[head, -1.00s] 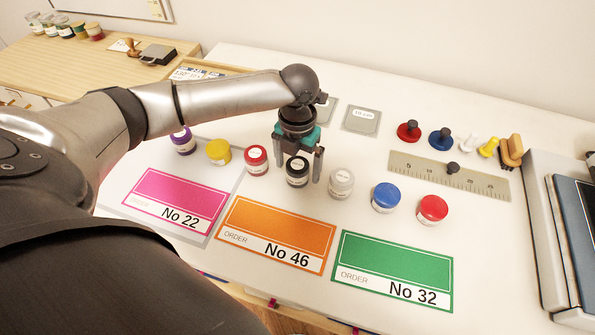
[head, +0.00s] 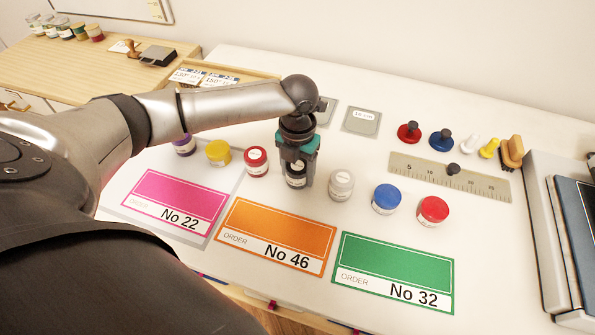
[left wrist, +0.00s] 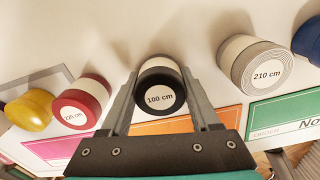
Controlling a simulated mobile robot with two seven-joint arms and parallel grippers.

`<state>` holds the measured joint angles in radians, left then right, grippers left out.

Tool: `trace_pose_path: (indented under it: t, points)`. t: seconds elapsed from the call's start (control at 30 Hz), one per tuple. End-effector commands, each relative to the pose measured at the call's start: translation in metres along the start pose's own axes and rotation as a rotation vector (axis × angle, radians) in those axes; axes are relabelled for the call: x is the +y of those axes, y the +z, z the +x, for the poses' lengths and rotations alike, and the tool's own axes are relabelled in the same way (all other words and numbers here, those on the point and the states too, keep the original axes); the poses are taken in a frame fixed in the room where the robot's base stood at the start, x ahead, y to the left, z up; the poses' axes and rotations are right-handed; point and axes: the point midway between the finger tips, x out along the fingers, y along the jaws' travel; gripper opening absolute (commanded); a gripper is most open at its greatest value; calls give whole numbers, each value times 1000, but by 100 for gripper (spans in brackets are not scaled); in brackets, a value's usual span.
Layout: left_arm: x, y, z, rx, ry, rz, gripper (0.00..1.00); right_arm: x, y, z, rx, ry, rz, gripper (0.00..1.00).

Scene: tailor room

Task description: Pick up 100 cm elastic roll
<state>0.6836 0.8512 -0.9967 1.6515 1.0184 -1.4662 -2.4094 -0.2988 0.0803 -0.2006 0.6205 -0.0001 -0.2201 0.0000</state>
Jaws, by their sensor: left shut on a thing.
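The black elastic roll labelled 100 cm (left wrist: 160,97) stands between the two fingers of my left gripper in the left wrist view. In the head view my left gripper (head: 296,180) comes down over this roll (head: 296,181) from above, and its fingers are shut on the roll's sides. The roll is at the table surface; I cannot tell whether it is lifted at all. The gripper hides part of it in the head view. My right gripper is not in view.
A red roll (head: 256,160) and a yellow roll (head: 218,152) stand to the left. A grey 210 cm roll (left wrist: 262,68), a blue roll (head: 386,198) and another red roll (head: 432,210) stand to the right. Order cards, the orange one (head: 280,230) among them, lie in front.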

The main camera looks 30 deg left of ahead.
Motion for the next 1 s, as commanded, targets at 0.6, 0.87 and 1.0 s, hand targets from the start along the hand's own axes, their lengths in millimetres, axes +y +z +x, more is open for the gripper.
trace_pose_path:
  t: [0.6, 0.87, 1.0]
  points:
    - [0, 1, -10, -2, 0, 0, 8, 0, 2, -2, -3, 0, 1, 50]
    - [0, 2, -58, -7, -1, 0, 8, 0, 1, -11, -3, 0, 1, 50]
    - [0, 2, -100, -7, 0, 0, 8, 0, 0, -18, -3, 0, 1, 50]
